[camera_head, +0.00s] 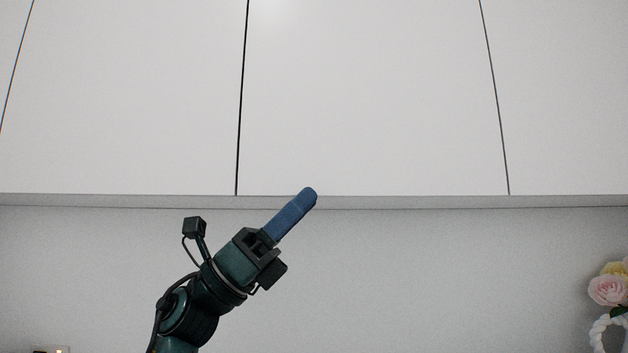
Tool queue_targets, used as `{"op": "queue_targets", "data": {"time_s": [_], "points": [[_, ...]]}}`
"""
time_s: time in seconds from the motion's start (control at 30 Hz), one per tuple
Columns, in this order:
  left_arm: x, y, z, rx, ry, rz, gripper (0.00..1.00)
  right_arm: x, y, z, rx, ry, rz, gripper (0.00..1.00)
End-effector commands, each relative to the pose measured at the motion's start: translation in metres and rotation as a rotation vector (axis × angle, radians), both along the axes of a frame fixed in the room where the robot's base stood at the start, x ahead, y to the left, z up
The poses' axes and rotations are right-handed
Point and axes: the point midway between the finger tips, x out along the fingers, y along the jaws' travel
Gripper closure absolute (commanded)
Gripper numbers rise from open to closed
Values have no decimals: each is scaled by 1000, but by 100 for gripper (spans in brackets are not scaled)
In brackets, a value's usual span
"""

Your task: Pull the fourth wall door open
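A row of plain white wall doors spans the top of the head view: a partial one at far left (10,40), a left one (130,100), a middle one (370,100) and a right one (565,100). Dark thin seams part them, and all look closed. No handles show; I cannot tell which is the fourth. My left gripper (308,194) points up and right, with its blue tip overlapping the lower edge of the middle door. Its fingers line up as one shape, so their opening is hidden. I cannot tell whether it touches the door. My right gripper is out of view.
A grey cabinet underside (420,202) runs below the doors. A pale wall (450,280) lies beneath. Pink and yellow flowers (610,290) with a white twisted vase (600,333) stand at the lower right edge. A small outlet-like plate (62,350) shows at lower left.

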Motion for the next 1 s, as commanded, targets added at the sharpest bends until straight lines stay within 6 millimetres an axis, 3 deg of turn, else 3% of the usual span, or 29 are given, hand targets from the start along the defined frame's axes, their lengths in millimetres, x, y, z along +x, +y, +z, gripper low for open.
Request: {"op": "queue_targets", "data": {"time_s": [0.2, 0.57, 1.0], "points": [[0, -19, 19, 0, -1, -1, 62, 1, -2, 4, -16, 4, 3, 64], [0, -22, 21, 0, 1, 0, 62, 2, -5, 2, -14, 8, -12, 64], [0, -21, 21, 0, 1, -1, 97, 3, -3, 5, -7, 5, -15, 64]]}}
